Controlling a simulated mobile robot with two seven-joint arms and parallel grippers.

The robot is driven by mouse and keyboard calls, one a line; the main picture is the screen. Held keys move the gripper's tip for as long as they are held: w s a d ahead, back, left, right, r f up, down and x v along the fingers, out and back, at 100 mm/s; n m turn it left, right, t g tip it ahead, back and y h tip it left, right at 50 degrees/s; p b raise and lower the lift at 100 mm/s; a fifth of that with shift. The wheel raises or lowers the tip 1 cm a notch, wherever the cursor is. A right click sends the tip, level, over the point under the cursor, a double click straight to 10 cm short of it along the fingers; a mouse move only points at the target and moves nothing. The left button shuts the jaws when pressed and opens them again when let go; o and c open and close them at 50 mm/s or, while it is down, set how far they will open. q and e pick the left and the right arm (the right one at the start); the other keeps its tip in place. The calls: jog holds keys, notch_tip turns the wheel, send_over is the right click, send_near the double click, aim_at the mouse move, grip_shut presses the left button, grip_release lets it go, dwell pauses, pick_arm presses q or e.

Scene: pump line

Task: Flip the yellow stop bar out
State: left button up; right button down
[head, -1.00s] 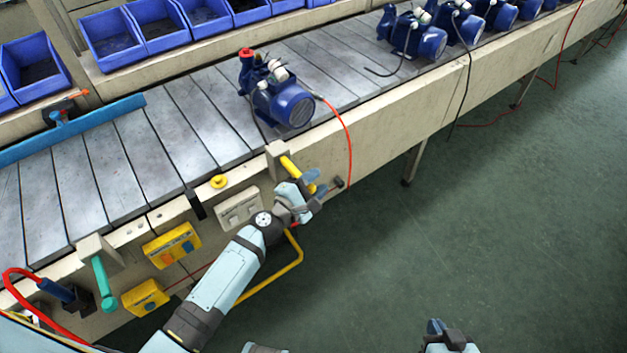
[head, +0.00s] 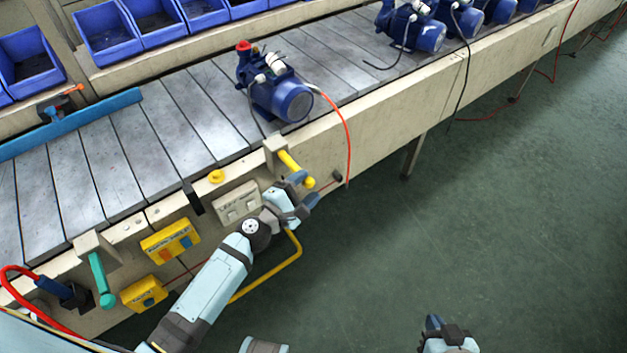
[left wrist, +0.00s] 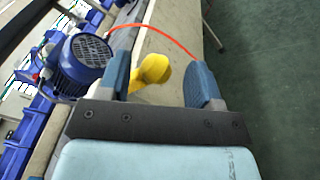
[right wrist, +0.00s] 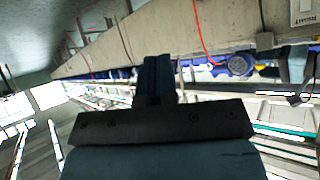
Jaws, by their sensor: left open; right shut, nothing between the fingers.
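The yellow stop bar (head: 291,165) sticks out from a beige block on the conveyor's front edge and slants down to the right, ending in a rounded knob. My left gripper (head: 305,189) is open at the knob end of the bar. In the left wrist view the yellow knob (left wrist: 152,70) shows between the two spread blue fingers (left wrist: 160,85), with a gap to the right finger; contact with the left finger cannot be told. My right gripper (head: 434,325) is shut and empty, low over the floor, away from the conveyor. Its closed fingers (right wrist: 157,78) show in the right wrist view.
A blue pump (head: 280,95) with a red hose stands on the conveyor behind the bar. A teal bar (head: 102,280), yellow control boxes (head: 170,241) and a white socket panel (head: 238,203) are on the front side. A bent yellow rail (head: 268,277) is below my left arm. Floor at right is clear.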

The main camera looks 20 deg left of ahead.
pick_arm(q)
jog(key=b+v, duration=0.2)
jog(key=v, duration=0.8)
jog(key=shift+s, duration=0.3)
pick_arm(e)
jog(key=shift+s+f, duration=0.1)
jog(key=shift+f, duration=0.25)
pick_arm(q)
jog(key=shift+f, duration=0.1)
pick_arm(e)
jog(key=shift+a, duration=0.1)
pick_arm(q)
jog(key=s+d+f+m+g+y, duration=0.1)
jog(key=s+f+m+g+y, duration=0.15)
jog(key=s+f+m, duration=0.6)
jog(key=s+f+m+g+y, duration=0.1)
jog(key=s+m+g+y, duration=0.15)
jog(key=m, duration=1.05)
notch_tip(320, 180, up, 16)
jog(key=s+a+m+p, duration=0.1)
jog(key=p, duration=1.8)
jog(key=shift+s+f, duration=0.2)
jog(key=shift+s, duration=0.1)
pick_arm(e)
notch_tip(320, 180, up, 15)
jog(key=d, duration=0.1)
jog(key=shift+s+d+n+t, duration=0.15)
jog(key=shift+s+n+t, duration=0.15)
